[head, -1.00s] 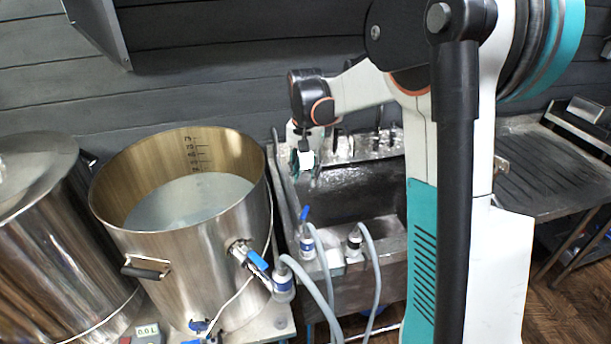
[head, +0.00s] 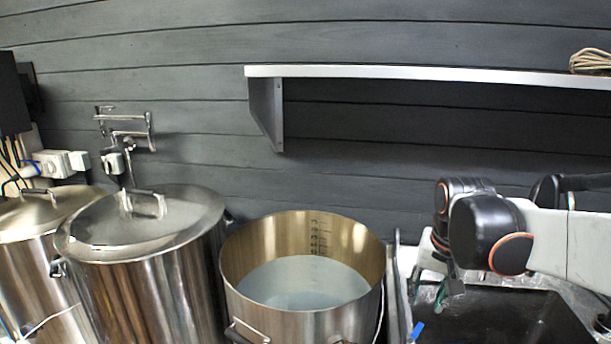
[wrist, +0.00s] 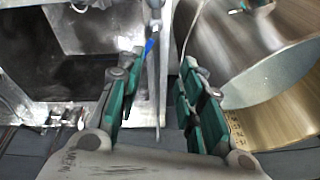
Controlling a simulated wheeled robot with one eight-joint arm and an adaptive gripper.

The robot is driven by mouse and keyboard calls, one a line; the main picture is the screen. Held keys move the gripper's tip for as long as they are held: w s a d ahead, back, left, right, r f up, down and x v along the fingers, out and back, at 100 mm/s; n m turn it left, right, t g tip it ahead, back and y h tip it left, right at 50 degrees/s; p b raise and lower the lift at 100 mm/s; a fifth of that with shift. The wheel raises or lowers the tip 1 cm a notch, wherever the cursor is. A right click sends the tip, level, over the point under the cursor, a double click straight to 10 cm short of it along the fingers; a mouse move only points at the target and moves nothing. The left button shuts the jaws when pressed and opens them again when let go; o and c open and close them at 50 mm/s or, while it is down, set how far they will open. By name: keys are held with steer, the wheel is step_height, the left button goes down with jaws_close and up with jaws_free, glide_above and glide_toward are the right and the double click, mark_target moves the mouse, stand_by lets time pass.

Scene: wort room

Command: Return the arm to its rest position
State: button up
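My gripper (wrist: 158,105) shows in the wrist view with its two green-padded fingers spread apart and nothing between them. In the head view my gripper (head: 440,285) hangs low at the right, over the left edge of the dark sink basin (head: 500,318). My arm reaches in from the right edge of that view. The fingertips are small there and partly hidden by the wrist. The open steel kettle (head: 300,322) with pale liquid stands left of my gripper, apart from it.
Two lidded steel kettles stand at the left, the nearer one (head: 150,270) beside the open kettle. A wall shelf (head: 400,72) with a coil of rope (head: 590,61) runs above my arm. A blue-handled valve (wrist: 150,45) is close to the gripper. The wall between is clear.

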steer(key=s+a+n+t, duration=0.2)
steer(key=s, duration=0.6)
steer(key=s+a+n+t, duration=0.2)
steer(key=s+a+n, duration=0.1)
steer(key=s, duration=0.4)
steer(key=shift+s+f, duration=0.4)
steer(key=shift+f, duration=0.05)
